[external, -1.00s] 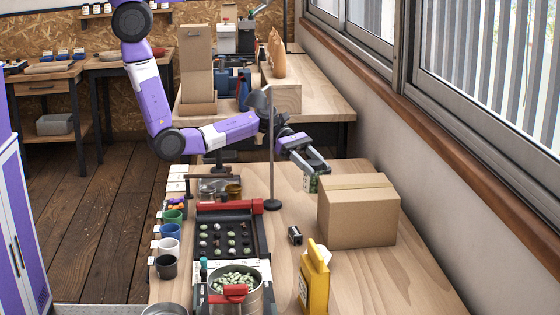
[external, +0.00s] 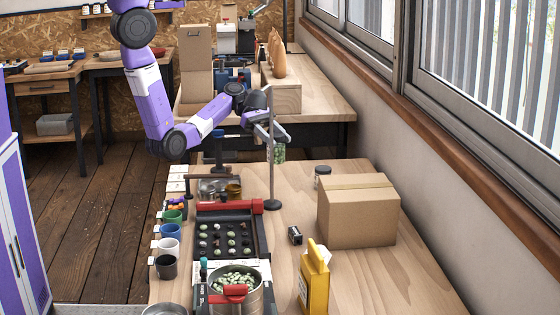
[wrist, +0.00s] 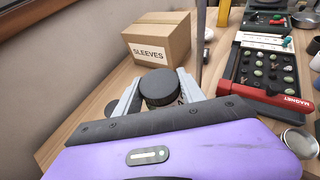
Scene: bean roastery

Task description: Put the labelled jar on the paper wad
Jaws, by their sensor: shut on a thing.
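My gripper (external: 277,141) is shut on a jar (external: 280,154) with greenish contents and holds it above the far part of the bench, near the thin upright stand. In the wrist view, the jar's black lid (wrist: 160,84) sits between my two fingers (wrist: 158,92), with a bit of its lettered label showing below. Another small dark-lidded jar (external: 322,171) stands on the bench behind the cardboard box. I cannot make out the paper wad for certain; a small pale thing (wrist: 209,33) shows beside the box in the wrist view.
The cardboard box (external: 358,212), marked SLEEVES, stands on the right. The stand's pole (external: 271,180) is close to my gripper. Bench between stand and box is clear.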

